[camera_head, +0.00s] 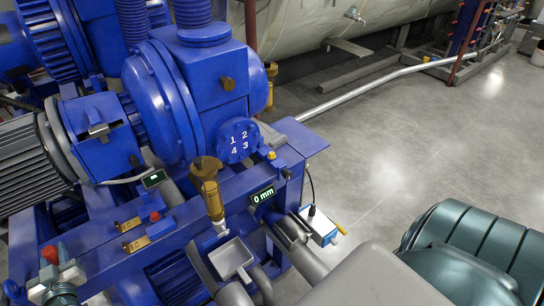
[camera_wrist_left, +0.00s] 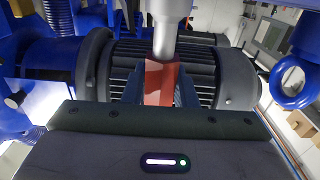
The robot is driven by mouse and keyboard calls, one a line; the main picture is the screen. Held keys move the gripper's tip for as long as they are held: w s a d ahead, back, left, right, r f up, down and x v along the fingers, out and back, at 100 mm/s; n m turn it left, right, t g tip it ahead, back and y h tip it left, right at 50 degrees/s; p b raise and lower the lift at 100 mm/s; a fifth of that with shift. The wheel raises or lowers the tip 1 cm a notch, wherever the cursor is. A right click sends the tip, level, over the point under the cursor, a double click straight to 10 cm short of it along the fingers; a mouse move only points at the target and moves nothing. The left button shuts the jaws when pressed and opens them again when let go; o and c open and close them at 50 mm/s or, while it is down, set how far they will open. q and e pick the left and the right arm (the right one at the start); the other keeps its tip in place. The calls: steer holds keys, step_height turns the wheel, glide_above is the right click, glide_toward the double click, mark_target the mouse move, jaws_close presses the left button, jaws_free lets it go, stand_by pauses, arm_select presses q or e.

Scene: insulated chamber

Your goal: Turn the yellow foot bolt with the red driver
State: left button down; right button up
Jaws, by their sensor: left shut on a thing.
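My left gripper (camera_head: 62,272) is at the lower left of the head view, beside the blue machine frame. It is shut on the red driver (camera_head: 50,254). In the left wrist view the driver's red handle (camera_wrist_left: 159,82) sits between the two fingers, with a grey metal shaft (camera_wrist_left: 165,38) beyond it. A small yellow bolt head (camera_head: 271,155) shows on the blue frame below the round numbered flange. The driver is well apart from it. My right gripper is not in view.
A "0 mm" display (camera_head: 263,195) is on the frame near the bolt. A brass fitting (camera_head: 207,185) stands to the left of it, with a metal scoop-shaped part (camera_head: 232,258) below. A grey finned motor (camera_head: 35,165) is at left. Open grey floor (camera_head: 400,140) lies right.

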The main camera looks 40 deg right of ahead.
mark_target(48, 250)
arm_select(q)
steer(key=shift+r+p, duration=2.05)
steer(key=shift+r, duration=0.45)
